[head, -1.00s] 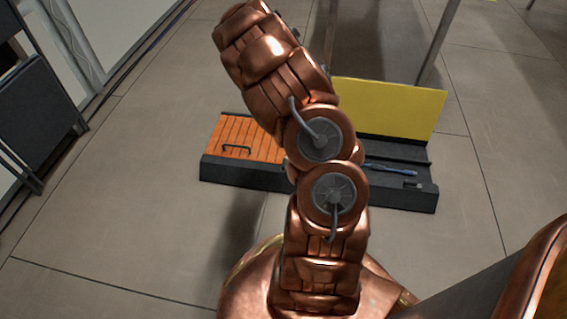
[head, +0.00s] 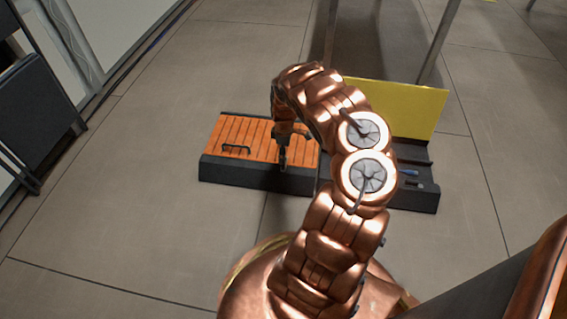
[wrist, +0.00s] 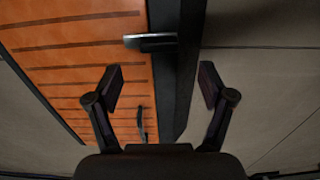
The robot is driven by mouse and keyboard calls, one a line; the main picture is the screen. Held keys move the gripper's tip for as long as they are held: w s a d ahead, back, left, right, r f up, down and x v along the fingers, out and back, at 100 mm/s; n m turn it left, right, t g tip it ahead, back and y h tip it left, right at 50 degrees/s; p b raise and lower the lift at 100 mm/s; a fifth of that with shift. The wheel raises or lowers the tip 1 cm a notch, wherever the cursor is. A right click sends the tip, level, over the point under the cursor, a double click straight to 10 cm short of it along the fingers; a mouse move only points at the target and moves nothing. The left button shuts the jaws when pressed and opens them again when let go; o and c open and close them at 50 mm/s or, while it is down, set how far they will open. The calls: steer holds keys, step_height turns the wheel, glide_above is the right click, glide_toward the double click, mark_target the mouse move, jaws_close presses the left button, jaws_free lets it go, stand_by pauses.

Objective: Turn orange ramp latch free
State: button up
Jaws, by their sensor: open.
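The orange slatted ramp (head: 225,130) lies in a dark frame on the floor; it also fills the left of the wrist view (wrist: 75,62). A small latch bar (wrist: 150,41), dark with a silver end, lies across the border between the orange panel and the dark frame (wrist: 186,70). I cannot make out the latch in the head view. My gripper (head: 283,158) points down over the ramp's front edge. In the wrist view my gripper (wrist: 162,85) is open and empty, its fingers apart either side of the border, with the latch beyond the tips.
A black handle (head: 237,149) sits on the orange panel, and shows near my left finger in the wrist view (wrist: 141,125). A yellow upright panel (head: 415,110) stands behind the right part of the unit. A blue object (head: 409,172) lies there. Floor in front is clear.

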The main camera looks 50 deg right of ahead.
step_height(320, 180, down, 7)
steer(key=b, duration=0.3)
steer(key=shift+r+b, duration=0.2)
steer(key=shift+b, duration=0.1)
steer(key=shift+c, duration=0.3)
steer(key=c, duration=1)
steer(key=shift+a, duration=0.15)
steer(key=shift+c, duration=0.5)
